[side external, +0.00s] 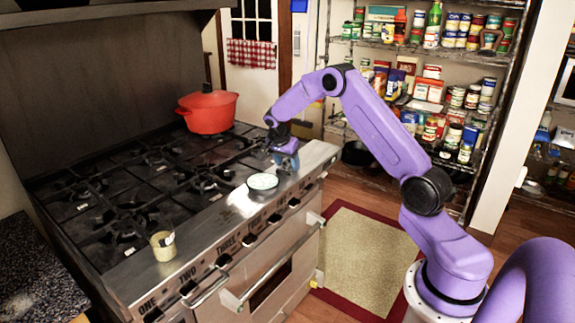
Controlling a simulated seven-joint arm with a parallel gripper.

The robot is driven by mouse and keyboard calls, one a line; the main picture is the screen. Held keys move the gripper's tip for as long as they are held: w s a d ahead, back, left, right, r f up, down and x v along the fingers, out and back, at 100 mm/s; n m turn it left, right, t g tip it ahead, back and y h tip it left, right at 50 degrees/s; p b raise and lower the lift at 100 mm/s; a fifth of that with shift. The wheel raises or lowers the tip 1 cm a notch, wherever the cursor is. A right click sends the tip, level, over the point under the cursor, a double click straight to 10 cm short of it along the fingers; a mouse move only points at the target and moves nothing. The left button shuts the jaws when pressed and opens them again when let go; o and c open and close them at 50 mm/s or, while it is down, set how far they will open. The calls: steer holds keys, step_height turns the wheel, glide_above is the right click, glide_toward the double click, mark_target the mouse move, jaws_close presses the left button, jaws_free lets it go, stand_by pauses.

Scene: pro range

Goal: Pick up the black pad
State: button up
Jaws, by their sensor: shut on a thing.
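My gripper (286,163) is at the stove's front ledge, toward its right end, pointing down. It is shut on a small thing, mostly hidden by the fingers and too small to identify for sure. No black pad shows clearly anywhere else in the side external view. A small dark-rimmed round dish (263,181) with a pale inside sits on the ledge just left of and in front of my gripper.
The steel stove (218,228) has black grates and front knobs. A red pot (209,111) stands at the back right. A small beige jar (163,246) stands on the front left ledge. The ledge between jar and dish is clear. Stocked shelves (445,80) stand behind.

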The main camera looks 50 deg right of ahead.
steer(key=shift+r, duration=0.45)
step_height(320, 180, up, 2)
steer(key=shift+r, duration=0.15)
steer(key=s+a+r, duration=0.2)
steer(key=s+r, duration=0.3)
steer(key=s, duration=0.1)
steer(key=s+a+r, duration=0.3)
steer(key=s+r, duration=0.1)
steer(key=s, duration=0.2)
steer(key=shift+s+a+r, duration=0.35)
steer(key=shift+s+r, duration=0.05)
steer(key=o, duration=0.5)
steer(key=c, duration=0.4)
steer(key=w+a+f, duration=0.2)
steer(key=w+a, duration=0.2)
steer(key=w, duration=0.2)
steer(key=w+a+f, duration=0.2)
steer(key=w+a, duration=0.1)
steer(key=w, duration=0.4)
steer(key=shift+s+a+f, duration=0.1)
steer(key=shift+f, duration=1.3)
steer(key=shift+a+f, duration=0.1)
steer(key=shift+f, duration=1.3)
